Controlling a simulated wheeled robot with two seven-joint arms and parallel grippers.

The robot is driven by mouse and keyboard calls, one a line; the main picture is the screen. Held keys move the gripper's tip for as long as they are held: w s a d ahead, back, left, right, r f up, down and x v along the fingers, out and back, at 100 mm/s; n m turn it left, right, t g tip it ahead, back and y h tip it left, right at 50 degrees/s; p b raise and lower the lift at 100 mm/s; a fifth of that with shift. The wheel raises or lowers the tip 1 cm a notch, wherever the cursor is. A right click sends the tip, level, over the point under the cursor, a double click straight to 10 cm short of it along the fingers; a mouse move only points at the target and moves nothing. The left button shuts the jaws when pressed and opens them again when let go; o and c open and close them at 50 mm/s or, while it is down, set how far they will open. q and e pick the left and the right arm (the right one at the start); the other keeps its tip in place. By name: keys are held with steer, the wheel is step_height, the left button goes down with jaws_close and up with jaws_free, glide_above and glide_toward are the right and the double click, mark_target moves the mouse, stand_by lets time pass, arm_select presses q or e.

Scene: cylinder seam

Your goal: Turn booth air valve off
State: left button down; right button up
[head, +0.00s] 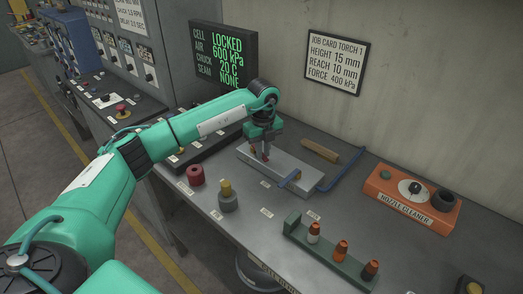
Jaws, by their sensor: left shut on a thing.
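My left gripper (262,152) reaches in from the left and points down over a grey metal block (292,168) on the bench. It is shut on a small red part, mostly hidden by the fingers, at the block's left end. I cannot tell for sure whether this red part is the booth air valve's handle. A blue lever-like piece (290,179) sits at the block's front right. A dark display (223,57) reads cell locked, air 600 kPa, 20 C and none. My right gripper is not in view.
A red cylinder (195,175) and a grey-and-yellow piece (228,196) stand in front of the block. A green rack (325,258) with several nozzles is nearer, and an orange nozzle cleaner (411,198) is at right. A wire brush (330,165) lies behind the block.

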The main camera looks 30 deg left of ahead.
arm_select(q)
steer(key=shift+r, duration=0.1)
steer(key=c, duration=1.5)
jaws_free()
steer(key=shift+o, duration=0.5)
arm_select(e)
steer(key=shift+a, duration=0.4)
